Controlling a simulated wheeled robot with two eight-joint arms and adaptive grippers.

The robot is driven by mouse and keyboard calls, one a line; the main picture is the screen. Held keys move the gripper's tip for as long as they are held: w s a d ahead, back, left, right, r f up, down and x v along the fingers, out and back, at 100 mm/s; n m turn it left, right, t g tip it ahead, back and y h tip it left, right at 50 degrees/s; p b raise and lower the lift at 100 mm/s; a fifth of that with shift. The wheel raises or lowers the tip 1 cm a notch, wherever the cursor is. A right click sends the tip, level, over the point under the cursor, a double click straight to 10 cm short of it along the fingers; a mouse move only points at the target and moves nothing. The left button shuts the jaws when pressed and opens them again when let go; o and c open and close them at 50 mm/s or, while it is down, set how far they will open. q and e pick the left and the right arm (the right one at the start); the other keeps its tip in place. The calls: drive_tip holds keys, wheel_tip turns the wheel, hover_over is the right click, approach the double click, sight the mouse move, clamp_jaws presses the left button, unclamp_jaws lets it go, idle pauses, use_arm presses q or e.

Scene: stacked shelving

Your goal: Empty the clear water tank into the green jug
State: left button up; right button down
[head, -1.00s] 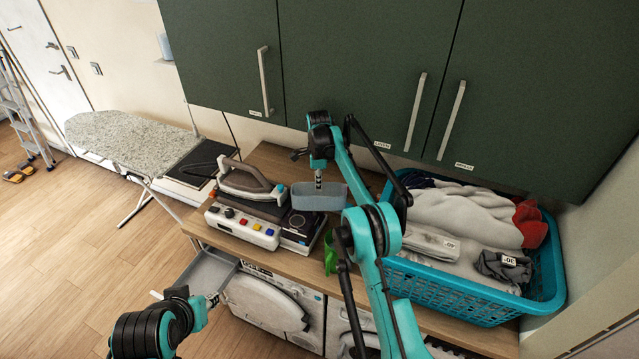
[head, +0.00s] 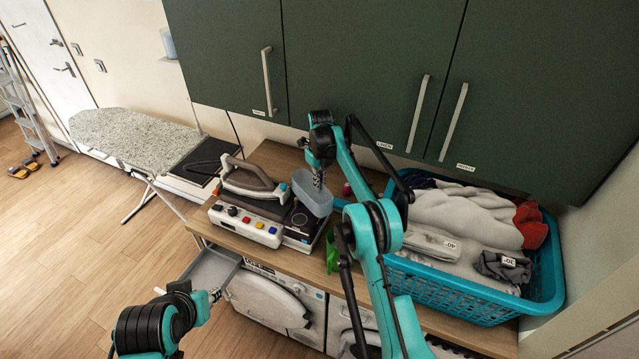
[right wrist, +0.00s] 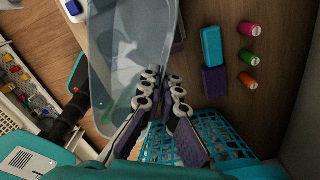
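The clear water tank (head: 311,196) is a bluish see-through tub, held tilted above the worktop, right of the iron station. My right gripper (head: 318,180) is shut on it at one end. In the right wrist view the tank (right wrist: 128,48) fills the upper left, against the gripper's fingers (right wrist: 163,82). The green jug (head: 332,254) stands at the worktop's front edge, below the tank and partly hidden by my right arm. My left gripper (head: 215,295) is low at the left, beside the open drawer (head: 207,270); its fingers are too small to read.
The steam iron station (head: 245,222) stands left of the tank. A blue basket (head: 455,290) of laundry fills the right of the worktop (head: 280,160). Green cupboards (head: 360,70) hang above. Several small coloured items, including a pink one (right wrist: 248,30), stand behind the tank.

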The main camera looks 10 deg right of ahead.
sight(325, 188)
drive_tip(key=shift+s+d+t+b, duration=0.15)
drive_tip(key=shift+s+t+b, duration=0.15)
drive_tip(key=shift+b, duration=0.7)
drive_tip(key=shift+s+d+t+y+b, duration=0.25)
drive_tip(key=shift+s+t+b, duration=0.2)
drive_tip(key=shift+b, duration=0.45)
drive_tip(key=shift+s+d+t+y+b, duration=0.35)
drive_tip(key=shift+s+t+b, duration=0.3)
drive_tip(key=shift+b, duration=0.3)
drive_tip(key=shift+s+r, duration=0.1)
drive_tip(key=shift+r, duration=0.1)
drive_tip(key=shift+s+d+t+b, duration=0.2)
drive_tip(key=shift+s+t+b, duration=0.1)
drive_tip(key=shift+t+b, duration=0.1)
drive_tip(key=s+t+b, duration=0.1)
drive_tip(key=s+d+r+t+y, duration=0.1)
drive_tip(key=s, duration=0.1)
drive_tip(key=shift+s+d+r+b, duration=0.15)
drive_tip(key=shift+d+b, duration=0.05)
drive_tip(key=shift+b, duration=0.2)
drive_tip(key=shift+w, duration=0.2)
